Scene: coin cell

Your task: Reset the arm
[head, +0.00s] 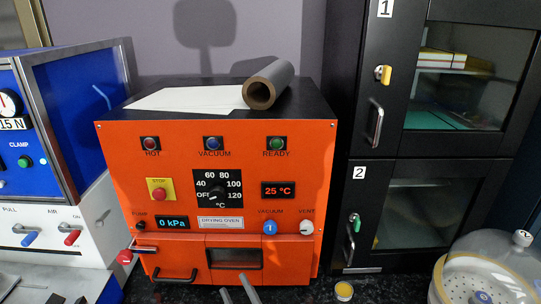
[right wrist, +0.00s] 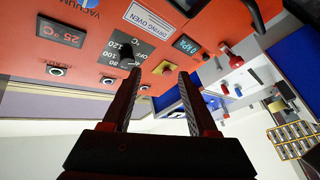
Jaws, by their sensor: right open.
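My right gripper (head: 238,292) shows only by its two grey fingertips at the bottom edge of the head view, in front of the orange drying oven (head: 173,197). In the right wrist view my right gripper (right wrist: 158,73) is open, its fingers apart with nothing between them. That view is upside down, with the oven front (right wrist: 195,20) beyond the fingers. Most of the right arm is outside the head view. My left gripper is not in view.
The oven's small door (head: 234,258) looks shut; its display (head: 278,190) reads 25 °C. A grey roll (head: 268,82) and white sheet lie on top. Black cabinets (head: 355,150) stand right, a blue machine (head: 80,110) left. A clear round chamber (head: 490,270) and yellow-topped cup (head: 344,291) are low right.

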